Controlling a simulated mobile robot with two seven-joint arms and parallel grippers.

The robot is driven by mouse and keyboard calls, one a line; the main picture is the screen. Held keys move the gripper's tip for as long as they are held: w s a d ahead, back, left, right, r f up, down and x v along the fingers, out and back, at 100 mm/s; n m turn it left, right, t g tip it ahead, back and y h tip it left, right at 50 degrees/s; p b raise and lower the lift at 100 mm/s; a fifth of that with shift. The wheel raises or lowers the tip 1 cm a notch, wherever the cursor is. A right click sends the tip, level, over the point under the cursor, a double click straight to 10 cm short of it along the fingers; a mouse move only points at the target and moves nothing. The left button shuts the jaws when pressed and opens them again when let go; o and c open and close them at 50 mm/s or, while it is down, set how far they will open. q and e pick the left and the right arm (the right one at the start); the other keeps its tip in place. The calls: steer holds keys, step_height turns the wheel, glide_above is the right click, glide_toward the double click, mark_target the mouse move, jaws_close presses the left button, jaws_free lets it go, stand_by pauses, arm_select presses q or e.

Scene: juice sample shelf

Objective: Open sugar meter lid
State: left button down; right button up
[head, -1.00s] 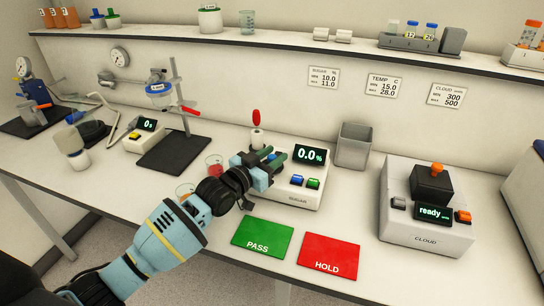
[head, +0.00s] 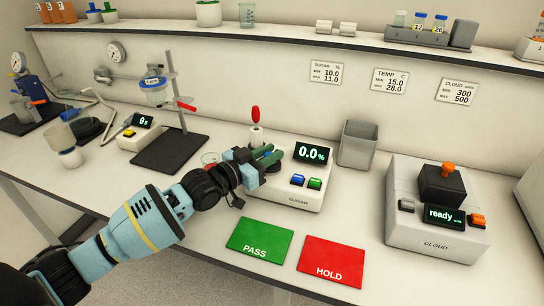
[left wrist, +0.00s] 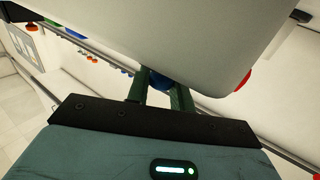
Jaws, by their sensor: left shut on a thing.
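The sugar meter (head: 292,200) is a white box labelled SUGAR, with a green 0.0% readout (head: 311,153) and blue and green buttons, on the bench. My left gripper (head: 272,157) is at its upper left side, its green fingers reaching over the top. In the left wrist view, the fingers (left wrist: 160,92) are closed around a small dark blue piece (left wrist: 158,80) beside the meter's grey body (left wrist: 180,40). This piece appears to be the lid's grip. The lid is mostly hidden by the gripper, so its angle cannot be told. My right gripper is not in view.
A red-topped bottle (head: 256,125) stands just behind the gripper. A cup (head: 211,158) is partly hidden by my arm. The grey bin (head: 357,144) and cloud meter (head: 435,225) stand to the right. Green PASS (head: 260,240) and red HOLD (head: 331,262) mats lie in front.

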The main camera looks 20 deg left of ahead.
arm_select(q)
steer(key=shift+r, duration=0.1)
steer(key=c, duration=1.3)
jaws_free()
steer(key=shift+o, duration=0.2)
steer(key=shift+s+a, duration=0.1)
steer(key=v, duration=0.7)
steer(key=shift+s, duration=0.3)
steer(key=shift+a, duration=0.15)
steer(key=shift+c, duration=0.3)
